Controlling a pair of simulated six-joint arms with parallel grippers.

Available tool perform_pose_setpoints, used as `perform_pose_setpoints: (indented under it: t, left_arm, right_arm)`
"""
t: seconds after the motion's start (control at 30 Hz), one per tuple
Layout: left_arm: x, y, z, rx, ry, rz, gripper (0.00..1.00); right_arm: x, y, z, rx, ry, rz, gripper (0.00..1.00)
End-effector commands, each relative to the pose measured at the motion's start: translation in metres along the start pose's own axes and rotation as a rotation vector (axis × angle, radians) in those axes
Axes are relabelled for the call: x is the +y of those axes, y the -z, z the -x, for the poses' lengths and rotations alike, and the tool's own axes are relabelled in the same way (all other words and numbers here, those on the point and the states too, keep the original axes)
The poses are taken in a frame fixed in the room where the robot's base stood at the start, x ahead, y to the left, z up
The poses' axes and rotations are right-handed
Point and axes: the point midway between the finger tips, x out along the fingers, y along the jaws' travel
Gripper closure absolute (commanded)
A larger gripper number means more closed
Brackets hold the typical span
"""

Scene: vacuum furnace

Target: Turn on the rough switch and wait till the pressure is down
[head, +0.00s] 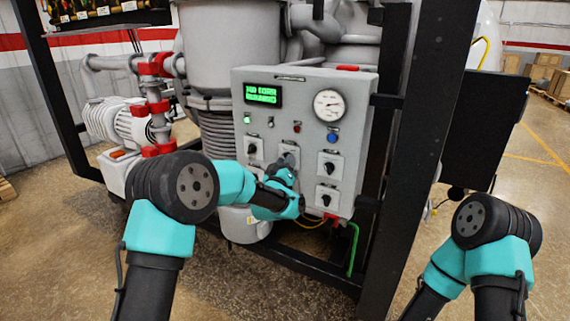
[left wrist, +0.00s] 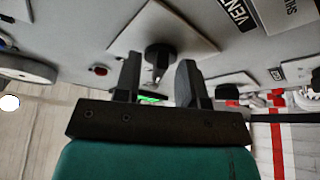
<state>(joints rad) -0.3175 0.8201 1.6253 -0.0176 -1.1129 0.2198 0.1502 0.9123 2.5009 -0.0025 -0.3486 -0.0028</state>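The grey control panel (head: 307,85) carries several black rotary switches on white plates. My left gripper (head: 289,164) is at the middle switch plate (head: 285,151) and partly hides it. In the left wrist view, a black knob (left wrist: 160,54) sits between the two fingers of the left gripper (left wrist: 160,68). The fingers are apart, with gaps beside the knob. I cannot read which switch is labelled rough. The green display (head: 263,94) is lit, but its text is too blurred to read. The round pressure gauge (head: 329,105) is at upper right; its reading is unclear. My right gripper is out of view.
Other switches are at left (head: 253,148), right (head: 330,163) and lower right (head: 327,195). A green lamp (head: 247,120), a red lamp (head: 297,128) and a blue button (head: 332,137) sit above them. A black frame post (head: 408,150) stands right of the panel.

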Motion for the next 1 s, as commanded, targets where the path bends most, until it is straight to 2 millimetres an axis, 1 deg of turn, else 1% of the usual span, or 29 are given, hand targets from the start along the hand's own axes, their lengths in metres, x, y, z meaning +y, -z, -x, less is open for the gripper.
perform_pose_setpoints:
  t: [0.07,0.1,0.47,1.0]
  left_arm:
    - [0.0000,0.0001,0.0001,0.000,0.000,0.000,0.63]
    - [0.0000,0.0001,0.0001,0.000,0.000,0.000,0.65]
    - [0.0000,0.0007,-0.0001,0.001,0.000,0.000,0.99]
    - [-0.0003,0.0031,-0.0016,0.007,-0.014,-0.030,1.00]
  right_arm:
    - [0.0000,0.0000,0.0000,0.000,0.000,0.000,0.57]
    - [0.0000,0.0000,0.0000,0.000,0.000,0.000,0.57]
    - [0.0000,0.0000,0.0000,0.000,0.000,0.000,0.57]
    - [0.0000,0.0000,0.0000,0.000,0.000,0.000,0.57]
